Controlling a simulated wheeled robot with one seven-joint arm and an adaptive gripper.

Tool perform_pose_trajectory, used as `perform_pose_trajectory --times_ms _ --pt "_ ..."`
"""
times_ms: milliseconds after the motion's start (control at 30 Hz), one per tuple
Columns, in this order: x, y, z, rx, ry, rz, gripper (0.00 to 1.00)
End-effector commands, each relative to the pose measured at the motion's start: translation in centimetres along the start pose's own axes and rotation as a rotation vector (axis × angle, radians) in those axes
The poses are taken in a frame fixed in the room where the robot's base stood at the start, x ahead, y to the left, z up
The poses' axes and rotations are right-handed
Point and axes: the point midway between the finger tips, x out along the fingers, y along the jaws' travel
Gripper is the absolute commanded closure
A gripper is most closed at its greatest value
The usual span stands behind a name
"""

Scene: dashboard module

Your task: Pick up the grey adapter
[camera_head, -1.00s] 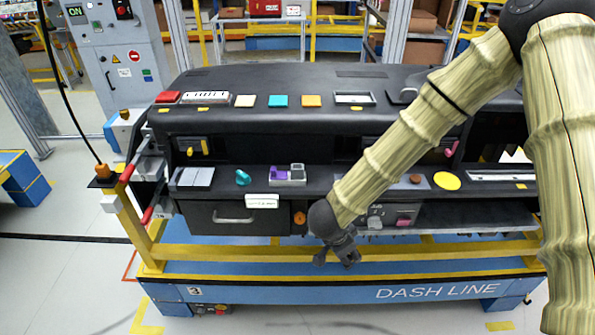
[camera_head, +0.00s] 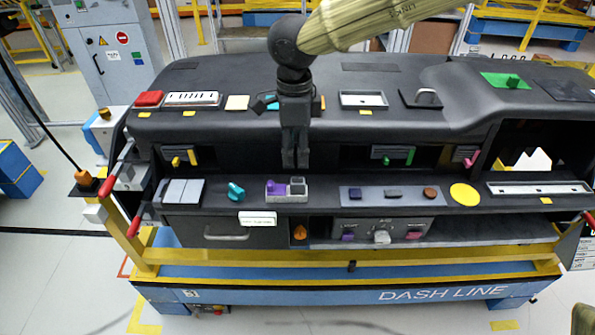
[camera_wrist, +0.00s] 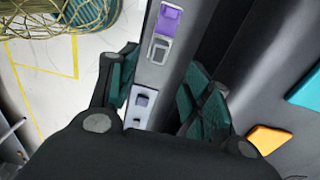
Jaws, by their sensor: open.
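A small grey block, which looks like the grey adapter (camera_head: 297,185), sits at the right end of a light tray (camera_head: 287,198) on the dashboard's lower shelf. A purple block (camera_head: 273,189) sits at the tray's left end. My gripper (camera_head: 295,165) points down just above and behind the tray, apart from it. In the wrist view my gripper (camera_wrist: 165,90) shows its two dark green fingers spread and empty. The purple block (camera_wrist: 169,20) and the grey block (camera_wrist: 159,48) show beyond the fingers, near the top.
A teal knob (camera_head: 236,192) stands left of the tray, and a panel with several small parts (camera_head: 392,194) lies right of it. The dashboard's upper ledge (camera_head: 225,122) rises behind. A white label (camera_head: 258,219) and an orange knob (camera_head: 300,232) are below.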

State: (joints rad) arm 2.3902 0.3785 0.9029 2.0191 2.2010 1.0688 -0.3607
Motion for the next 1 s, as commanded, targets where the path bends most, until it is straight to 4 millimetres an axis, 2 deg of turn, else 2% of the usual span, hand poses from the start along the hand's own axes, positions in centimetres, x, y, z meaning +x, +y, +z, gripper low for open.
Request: perform_pose_trajectory --times_ms 100,400,733,1000 --pt "0.1 0.3 0.3 0.001 -0.005 0.005 0.51" --pt "4.1 0.2 0.6 -0.004 -0.004 0.006 0.51" --pt "6.3 0.2 0.1 -0.002 -0.003 0.006 0.51" --pt "9.7 0.2 -0.4 0.000 -0.003 0.006 0.51"
